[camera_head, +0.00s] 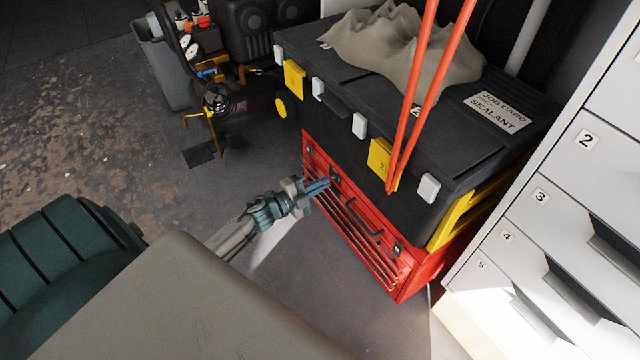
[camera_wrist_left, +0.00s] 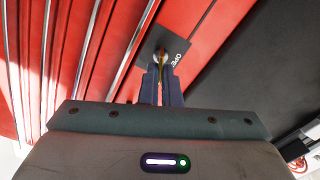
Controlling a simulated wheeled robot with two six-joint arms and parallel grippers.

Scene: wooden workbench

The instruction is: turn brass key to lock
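The red tool chest (camera_head: 350,225) stands below a black case. My left gripper (camera_head: 318,186) reaches its front from the left, near the upper left of the red face. In the left wrist view the fingers (camera_wrist_left: 162,80) are close together at a small dark lock plate (camera_wrist_left: 178,47). The brass key (camera_wrist_left: 162,60) is a thin gold edge standing out of a round silver lock, with its near end between the fingertips. The plate has white lettering, partly hidden, that reads "OPE". The key cannot be made out in the head view. My right gripper is out of view.
A black case (camera_head: 300,50) with yellow and white latches sits on the chest, with a grey cloth (camera_head: 400,45) and orange-red handles (camera_head: 420,90). White numbered drawers (camera_head: 540,210) stand at right. Floor left of the chest is open.

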